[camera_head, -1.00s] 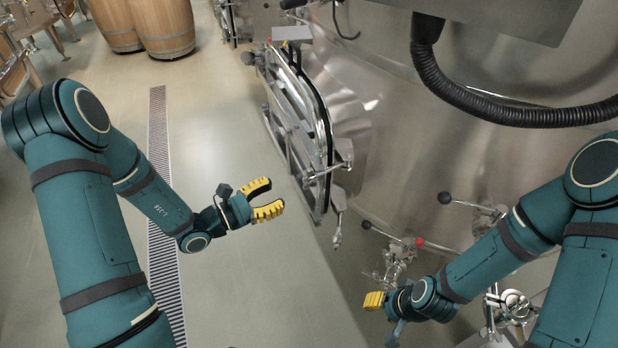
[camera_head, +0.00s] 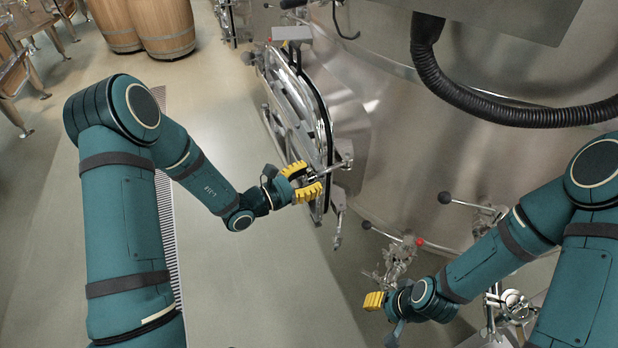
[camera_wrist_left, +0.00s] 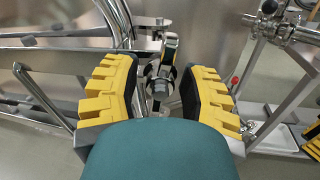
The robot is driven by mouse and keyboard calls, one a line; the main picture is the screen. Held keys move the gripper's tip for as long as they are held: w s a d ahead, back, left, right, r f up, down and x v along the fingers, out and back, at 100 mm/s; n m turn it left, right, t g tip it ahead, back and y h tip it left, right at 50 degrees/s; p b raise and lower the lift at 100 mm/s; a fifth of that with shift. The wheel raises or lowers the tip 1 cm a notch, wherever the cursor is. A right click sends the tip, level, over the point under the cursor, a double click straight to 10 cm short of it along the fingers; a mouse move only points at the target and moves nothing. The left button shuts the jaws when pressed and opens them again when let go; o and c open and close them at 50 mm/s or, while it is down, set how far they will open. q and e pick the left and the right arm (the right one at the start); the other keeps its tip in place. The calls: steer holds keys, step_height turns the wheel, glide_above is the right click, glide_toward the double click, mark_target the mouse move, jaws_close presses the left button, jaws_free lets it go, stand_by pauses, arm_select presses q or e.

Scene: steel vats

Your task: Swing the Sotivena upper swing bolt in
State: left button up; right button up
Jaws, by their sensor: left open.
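The steel vat's hatch door (camera_head: 300,110) stands open, seen nearly edge-on in the head view. A swing bolt (camera_head: 345,162) sticks out beside its edge, and another steel bolt (camera_head: 338,230) hangs lower down. No name label is readable. My left gripper (camera_head: 312,177) is open beside the door edge, close to the upper bolt. In the left wrist view, a steel bolt with a round end (camera_wrist_left: 160,88) shows between the open yellow fingers; I cannot tell whether they touch it. My right gripper (camera_head: 374,300) is low at the right; only one yellow finger part shows clearly.
Valve fittings with a red knob and black-knobbed levers (camera_head: 445,198) stick out from the vat (camera_head: 420,150) at the right. A black hose (camera_head: 480,108) hangs above. Wooden barrels (camera_head: 160,25) stand at the back left. The floor left of the door is clear.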

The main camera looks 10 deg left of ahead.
arm_select(q)
jaws_close()
steer(key=shift+w+a+m+g+h, duration=0.45)
steer(key=shift+m+g+h, duration=0.05)
steer(key=shift+g, duration=0.1)
steer(key=shift+w+a+r+b, duration=0.1)
steer(key=shift+w+a+b, duration=0.2)
steer(key=shift+w+b, duration=0.15)
jaws_free()
steer(key=shift+w, duration=0.1)
steer(key=v, duration=1.2)
